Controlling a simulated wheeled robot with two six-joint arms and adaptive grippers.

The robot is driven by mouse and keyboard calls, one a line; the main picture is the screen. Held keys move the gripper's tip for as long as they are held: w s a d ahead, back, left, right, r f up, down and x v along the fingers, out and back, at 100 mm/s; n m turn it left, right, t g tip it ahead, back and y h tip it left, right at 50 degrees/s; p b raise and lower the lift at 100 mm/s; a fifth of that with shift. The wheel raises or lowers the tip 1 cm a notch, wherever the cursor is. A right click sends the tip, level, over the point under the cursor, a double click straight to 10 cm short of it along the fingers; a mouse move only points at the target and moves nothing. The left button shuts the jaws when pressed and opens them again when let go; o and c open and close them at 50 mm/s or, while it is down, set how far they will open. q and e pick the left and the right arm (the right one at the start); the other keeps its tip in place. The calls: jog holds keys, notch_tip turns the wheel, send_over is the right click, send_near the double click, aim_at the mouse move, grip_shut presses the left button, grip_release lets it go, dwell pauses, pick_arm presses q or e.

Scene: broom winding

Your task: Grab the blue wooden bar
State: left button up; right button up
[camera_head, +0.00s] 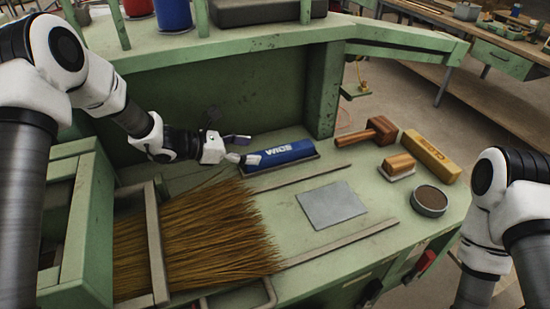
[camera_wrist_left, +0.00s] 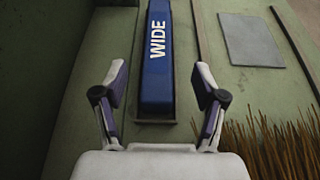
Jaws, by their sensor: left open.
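The blue wooden bar (camera_head: 284,154) with white "WIDE" lettering lies on the green bench near its back wall. It rests on a thin, slightly larger base. My left gripper (camera_head: 243,149) is open at the bar's left end. In the left wrist view the blue bar (camera_wrist_left: 157,60) runs away from the camera, and my left gripper's fingers (camera_wrist_left: 160,88) stand apart on either side of its near end, with gaps to both sides. My right arm shows at the right edge of the head view, but its gripper is out of view.
Broom bristles (camera_head: 200,240) lie at the front left, near a green crate (camera_head: 92,220). A grey plate (camera_head: 332,205) lies on the bench. A wooden mallet (camera_head: 368,132), a brush (camera_head: 398,166), a yellow block (camera_head: 432,158) and a round tin (camera_head: 429,200) sit to the right.

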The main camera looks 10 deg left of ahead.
aim_at(275, 151)
pick_arm(q)
jog(key=p+x, duration=0.2)
jog(key=x, duration=0.5)
jog(key=shift+w+d, duration=0.15)
jog(key=shift+w, duration=0.05)
jog(key=shift+w+f, duration=0.15)
grip_shut()
